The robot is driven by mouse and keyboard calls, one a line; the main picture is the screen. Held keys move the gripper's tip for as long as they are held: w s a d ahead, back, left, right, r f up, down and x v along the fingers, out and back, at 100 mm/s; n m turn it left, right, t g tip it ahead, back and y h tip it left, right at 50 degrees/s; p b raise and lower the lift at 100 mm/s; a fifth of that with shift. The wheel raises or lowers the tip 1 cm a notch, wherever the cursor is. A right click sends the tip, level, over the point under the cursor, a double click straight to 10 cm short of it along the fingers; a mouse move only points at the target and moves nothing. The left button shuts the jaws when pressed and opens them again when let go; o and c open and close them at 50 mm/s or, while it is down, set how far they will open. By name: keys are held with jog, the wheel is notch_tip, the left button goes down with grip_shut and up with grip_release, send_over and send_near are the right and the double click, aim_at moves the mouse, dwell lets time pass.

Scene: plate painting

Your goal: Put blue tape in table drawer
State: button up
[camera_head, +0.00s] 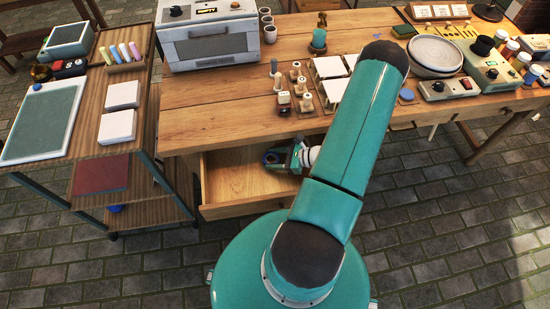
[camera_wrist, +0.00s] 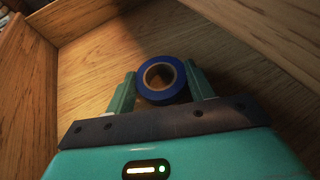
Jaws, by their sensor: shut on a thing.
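The blue tape (camera_wrist: 161,79) is a blue roll with a tan core, held between the two fingers of my gripper (camera_wrist: 160,88) in the wrist view. My gripper (camera_head: 284,156) is inside the open table drawer (camera_head: 235,178), near its right side in the head view. The wrist view shows the drawer's wooden floor (camera_wrist: 90,70) under and beyond the tape. I cannot tell whether the tape touches the floor. In the head view the tape is small and mostly hidden by the gripper.
The wooden table (camera_head: 215,105) stands above the drawer, with an oven (camera_head: 210,45), small stamps, white tiles and bowls (camera_head: 435,55) on it. A side cart (camera_head: 125,150) stands close at left. The drawer's left part is empty.

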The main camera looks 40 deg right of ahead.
jog(key=shift+f, duration=0.1)
jog(key=o, duration=0.9)
jog(key=shift+o, duration=0.2)
jog(key=v, duration=1.2)
